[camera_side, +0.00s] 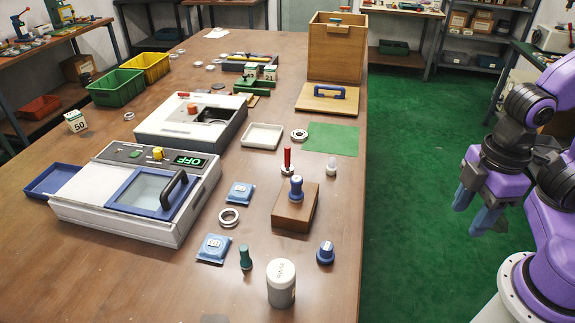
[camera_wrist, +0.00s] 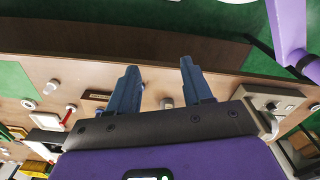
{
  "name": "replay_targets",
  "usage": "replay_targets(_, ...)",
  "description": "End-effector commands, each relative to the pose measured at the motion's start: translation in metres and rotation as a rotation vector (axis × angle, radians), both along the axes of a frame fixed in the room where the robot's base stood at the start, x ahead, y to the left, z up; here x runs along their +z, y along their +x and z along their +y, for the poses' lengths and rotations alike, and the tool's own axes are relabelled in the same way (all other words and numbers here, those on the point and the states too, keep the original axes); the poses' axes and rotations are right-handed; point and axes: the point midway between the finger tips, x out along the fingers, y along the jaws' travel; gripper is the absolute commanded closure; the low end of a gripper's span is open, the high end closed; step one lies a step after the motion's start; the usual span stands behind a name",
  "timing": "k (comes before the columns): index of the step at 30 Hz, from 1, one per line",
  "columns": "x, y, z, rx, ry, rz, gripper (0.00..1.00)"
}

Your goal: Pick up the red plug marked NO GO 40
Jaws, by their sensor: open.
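A plug with a red upright handle (camera_side: 287,157) stands on the brown table (camera_side: 345,215), with a metallic base at its foot. No marking on it is readable. In the wrist view a small red-topped piece (camera_wrist: 70,109) that looks like it lies toward the left. My gripper (camera_side: 470,211) is open and empty, off the table's right side above the green floor, well apart from the plug. In the wrist view its two blue fingers (camera_wrist: 158,66) are spread, with nothing between them.
Close around the red plug are a brown block (camera_side: 291,213) with a blue-handled plug (camera_side: 296,190), a small pale plug (camera_side: 331,168) and a green mat (camera_side: 331,139). A white canister (camera_side: 281,284) and a blue plug (camera_side: 325,253) stand nearer. The table's right strip is fairly clear.

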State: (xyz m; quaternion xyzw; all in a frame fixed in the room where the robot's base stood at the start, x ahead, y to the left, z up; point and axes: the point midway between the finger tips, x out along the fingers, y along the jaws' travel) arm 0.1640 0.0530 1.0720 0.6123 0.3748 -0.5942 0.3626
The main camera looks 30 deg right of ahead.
Motion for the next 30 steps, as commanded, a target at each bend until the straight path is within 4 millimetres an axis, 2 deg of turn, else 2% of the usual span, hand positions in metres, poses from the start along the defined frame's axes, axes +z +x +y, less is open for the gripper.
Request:
replay_targets(2,-0.001,0.005,0.003,-0.01,0.007,-0.008,0.5)
replay_targets(5,-0.007,0.024,0.015,-0.045,0.038,-0.039,0.5)
replay_targets(8,-0.017,0.06,0.032,-0.1,0.095,-0.098,0.5)
replay_targets(12,-0.034,0.124,0.054,-0.182,0.192,-0.203,0.5)
replay_targets(17,-0.055,0.196,0.064,-0.262,0.305,-0.323,0.5)
replay_targets(23,-0.082,0.279,0.055,-0.351,0.448,-0.467,0.5)
replay_targets(27,-0.102,0.326,0.037,-0.408,0.55,-0.566,0.5)
replay_targets(30,-0.115,0.354,0.02,-0.449,0.627,-0.636,0.5)
